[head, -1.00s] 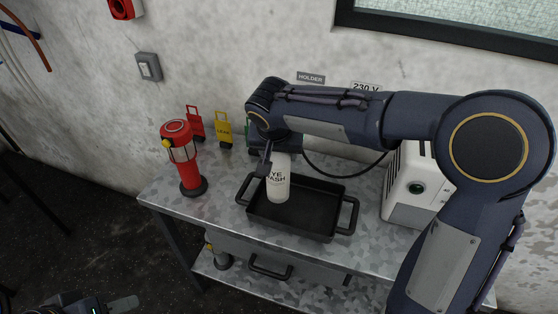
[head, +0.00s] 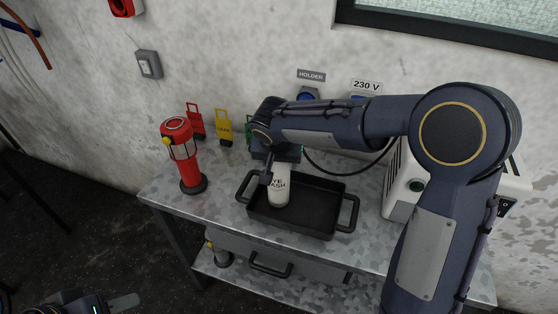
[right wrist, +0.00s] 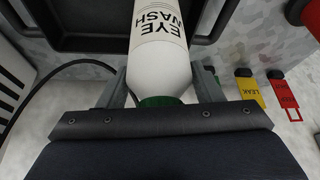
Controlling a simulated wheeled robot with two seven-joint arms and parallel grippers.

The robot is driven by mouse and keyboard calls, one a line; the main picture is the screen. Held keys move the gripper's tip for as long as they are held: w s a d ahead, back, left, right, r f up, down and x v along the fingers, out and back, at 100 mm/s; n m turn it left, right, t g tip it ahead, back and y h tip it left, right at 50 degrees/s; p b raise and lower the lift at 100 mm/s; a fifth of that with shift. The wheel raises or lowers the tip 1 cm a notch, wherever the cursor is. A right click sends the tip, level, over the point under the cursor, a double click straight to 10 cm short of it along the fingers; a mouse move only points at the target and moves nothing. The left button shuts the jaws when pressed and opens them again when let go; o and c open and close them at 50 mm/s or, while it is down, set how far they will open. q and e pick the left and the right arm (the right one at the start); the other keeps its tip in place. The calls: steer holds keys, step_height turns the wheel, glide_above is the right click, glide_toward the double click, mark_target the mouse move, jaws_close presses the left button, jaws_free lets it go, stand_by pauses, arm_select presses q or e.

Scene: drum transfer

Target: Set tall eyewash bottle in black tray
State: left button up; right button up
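The tall white eyewash bottle (head: 279,188) has black lettering and a green cap. It stands about upright inside the left half of the black tray (head: 315,210); I cannot tell whether its base touches the floor of the tray. My right gripper (head: 275,172) has its fingers on both sides of the bottle near the cap. The right wrist view shows the bottle (right wrist: 158,45) and its green cap between the fingers of the gripper (right wrist: 165,92). My left gripper (head: 122,302) is at the bottom left, mostly cut off, away from the bench.
A red lantern-like device (head: 182,155) stands on the metal bench (head: 220,205), left of the tray. Red (head: 195,122) and yellow (head: 224,128) tags are behind it. A white machine (head: 405,190) stands to the right. The tray's right half is empty.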

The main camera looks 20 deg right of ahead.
steer(key=shift+o, duration=1.4)
steer(key=shift+r, duration=0.15)
steer(key=shift+r, duration=0.25)
steer(key=v, duration=1.2)
steer(key=s+d+f+n+y, duration=0.25)
steer(key=s+d, duration=0.65)
steer(key=s, duration=0.6)
steer(key=s+a+f+t+y, duration=0.1)
steer(key=s+f+y, duration=0.2)
steer(key=s, duration=0.6)
step_height(320, 180, down, 3)
steer(key=shift+s+r, duration=0.15)
steer(key=shift+n, duration=0.25)
steer(key=shift+c, duration=0.4)
